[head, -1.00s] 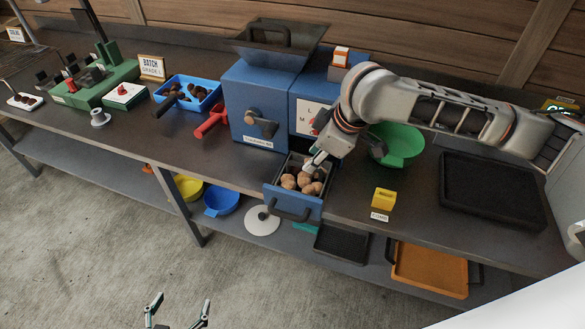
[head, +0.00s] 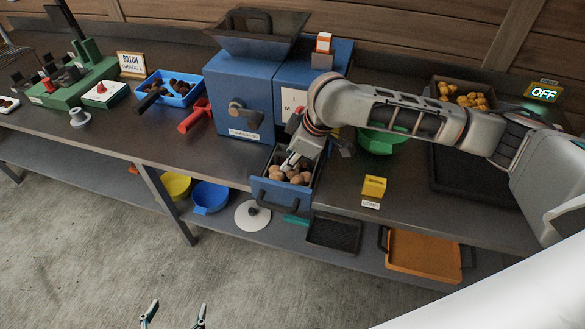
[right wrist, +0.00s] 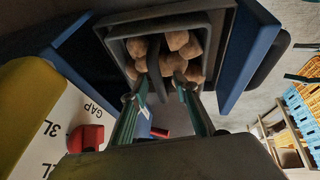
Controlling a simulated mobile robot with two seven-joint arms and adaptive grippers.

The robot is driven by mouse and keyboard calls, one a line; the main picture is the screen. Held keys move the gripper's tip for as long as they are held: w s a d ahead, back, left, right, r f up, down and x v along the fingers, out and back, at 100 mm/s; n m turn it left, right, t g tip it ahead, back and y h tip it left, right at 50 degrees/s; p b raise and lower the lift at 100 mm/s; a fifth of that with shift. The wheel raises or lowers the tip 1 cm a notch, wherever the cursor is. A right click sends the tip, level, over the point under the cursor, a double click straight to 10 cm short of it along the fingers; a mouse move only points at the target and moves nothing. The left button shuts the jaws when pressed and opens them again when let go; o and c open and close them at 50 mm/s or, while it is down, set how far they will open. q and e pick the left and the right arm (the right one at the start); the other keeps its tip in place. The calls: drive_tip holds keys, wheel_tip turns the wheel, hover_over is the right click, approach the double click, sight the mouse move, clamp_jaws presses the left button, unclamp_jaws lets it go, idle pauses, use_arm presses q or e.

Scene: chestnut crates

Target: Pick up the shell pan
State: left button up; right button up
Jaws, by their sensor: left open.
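A grey pan (right wrist: 216,25) holding several tan-brown nut-like pieces (right wrist: 182,42) sits in the pulled-out drawer (head: 283,194) of the blue machine; no label confirms it as the shell pan. My right gripper (head: 289,166) reaches down into it from behind. In the right wrist view my right gripper's fingers (right wrist: 160,88) are apart, with a dark upright bar between them; contact is unclear. A black tray (head: 334,234) with a teal handle lies on the lower shelf. My left gripper (head: 174,314) is open and empty, low over the floor.
The blue machine (head: 238,95) stands behind the drawer. A yellow block (head: 374,187) and a green bowl (head: 377,142) are to the right. A blue tray (head: 197,95) of dark nuts and a red-handled tool (head: 194,117) are left. An orange tray (head: 424,252) is below.

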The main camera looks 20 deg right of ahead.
clamp_jaws()
drive_tip(key=shift+r, duration=0.1)
drive_tip(key=shift+r, duration=0.45)
drive_tip(key=r+p, duration=0.1)
drive_tip(key=r, duration=0.2)
drive_tip(key=r+p, duration=0.1)
drive_tip(key=r, duration=0.2)
drive_tip(key=shift+d+r, duration=0.2)
drive_tip(key=shift+r, duration=0.05)
drive_tip(key=s+d, duration=1)
drive_tip(key=d, duration=0.4)
drive_tip(key=shift+s+f, duration=0.25)
drive_tip(key=shift+s, duration=0.05)
